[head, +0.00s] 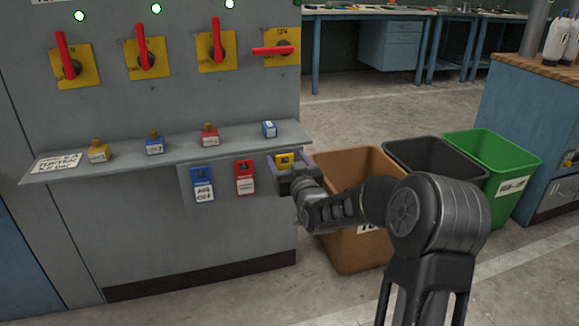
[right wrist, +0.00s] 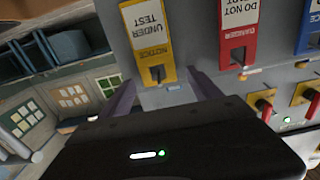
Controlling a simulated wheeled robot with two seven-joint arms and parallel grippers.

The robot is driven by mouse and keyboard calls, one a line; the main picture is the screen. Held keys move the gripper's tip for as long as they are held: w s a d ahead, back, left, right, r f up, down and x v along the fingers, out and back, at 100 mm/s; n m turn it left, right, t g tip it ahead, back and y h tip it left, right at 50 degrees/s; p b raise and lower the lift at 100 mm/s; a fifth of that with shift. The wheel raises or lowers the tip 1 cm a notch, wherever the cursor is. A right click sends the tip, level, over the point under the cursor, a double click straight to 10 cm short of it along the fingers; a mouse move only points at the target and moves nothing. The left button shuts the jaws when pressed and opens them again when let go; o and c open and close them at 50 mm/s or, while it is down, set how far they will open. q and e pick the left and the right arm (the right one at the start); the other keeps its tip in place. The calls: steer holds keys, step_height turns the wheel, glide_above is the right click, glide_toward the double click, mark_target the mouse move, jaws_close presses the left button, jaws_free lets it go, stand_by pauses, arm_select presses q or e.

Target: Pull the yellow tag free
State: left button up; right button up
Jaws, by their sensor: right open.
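The yellow tag (head: 285,158) hangs at the right end of the tag row on the grey cabinet's front, below the shelf. In the right wrist view the yellow tag (right wrist: 148,40) reads NOTICE, UNDER TEST, with a dark slot near one end. My right gripper (head: 287,167) is in front of it and covers its lower part in the head view. In the right wrist view the open fingers of my right gripper (right wrist: 166,88) stand either side of the tag's slotted end. I cannot tell whether they touch it. My left gripper is not in view.
A red tag (head: 245,178) and a blue tag (head: 202,184) hang to the left. The shelf (head: 120,165) above carries several padlocks. Red-handled switches sit higher up. Brown (head: 340,250), black (head: 430,155) and green (head: 505,150) bins stand right of the cabinet.

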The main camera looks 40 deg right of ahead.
steer(key=c, duration=1.5)
steer(key=shift+o, duration=0.2)
steer(key=shift+r, duration=0.1)
steer(key=shift+r, duration=0.45)
steer(key=shift+s, duration=0.25)
steer(key=shift+b+v, duration=0.65)
steer(key=shift+v, duration=1)
steer(key=shift+s+a, duration=0.1)
